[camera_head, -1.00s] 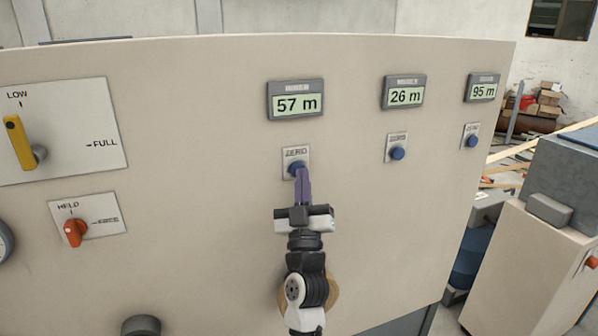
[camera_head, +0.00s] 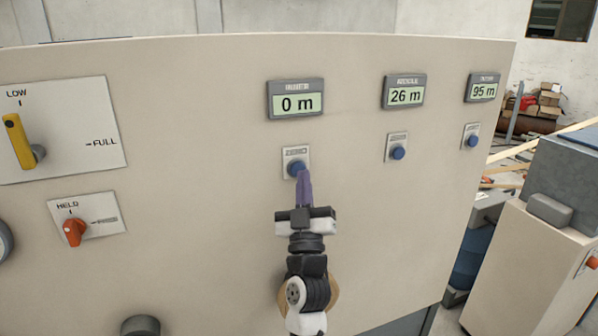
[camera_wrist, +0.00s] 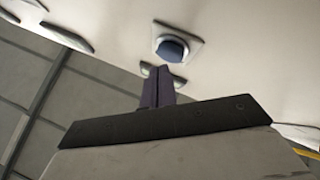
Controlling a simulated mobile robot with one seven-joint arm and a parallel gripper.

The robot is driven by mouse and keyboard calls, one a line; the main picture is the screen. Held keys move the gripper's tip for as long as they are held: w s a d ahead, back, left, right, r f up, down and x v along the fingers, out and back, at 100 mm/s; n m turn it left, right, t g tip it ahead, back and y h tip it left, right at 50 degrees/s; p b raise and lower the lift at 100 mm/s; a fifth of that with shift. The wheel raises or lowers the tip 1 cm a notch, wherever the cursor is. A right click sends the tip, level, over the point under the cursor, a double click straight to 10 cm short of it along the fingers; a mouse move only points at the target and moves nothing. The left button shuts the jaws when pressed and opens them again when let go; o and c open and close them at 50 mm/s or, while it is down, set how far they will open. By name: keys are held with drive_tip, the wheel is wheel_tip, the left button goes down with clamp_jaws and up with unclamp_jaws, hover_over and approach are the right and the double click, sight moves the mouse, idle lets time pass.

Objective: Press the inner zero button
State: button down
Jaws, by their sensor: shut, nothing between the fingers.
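A blue round zero button (camera_head: 296,169) sits on a small light plate on the beige panel, below a display (camera_head: 296,100) that reads 0 m. The small label above that display is too blurred to read surely. My gripper (camera_head: 303,175) is shut and empty, its purple fingertips just below and in front of this button, overlapping its lower edge in the head view. In the wrist view the blue button (camera_wrist: 172,48) shows beyond the closed fingers (camera_wrist: 160,72), with a small gap in the picture. I cannot tell whether they touch.
To the right are two more blue buttons (camera_head: 398,153) (camera_head: 471,141) under displays reading 26 m (camera_head: 404,96) and 95 m (camera_head: 482,91). At left are a yellow lever (camera_head: 19,141) and an orange knob (camera_head: 75,232). The panel around the button is clear.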

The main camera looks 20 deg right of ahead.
drive_tip(key=shift+s, duration=0.2)
drive_tip(key=shift+s, duration=0.15)
drive_tip(key=s+b, duration=0.1)
drive_tip(key=s, duration=0.3)
drive_tip(key=shift+s+d, duration=0.1)
drive_tip(key=shift+s, duration=0.25)
idle(0.6)
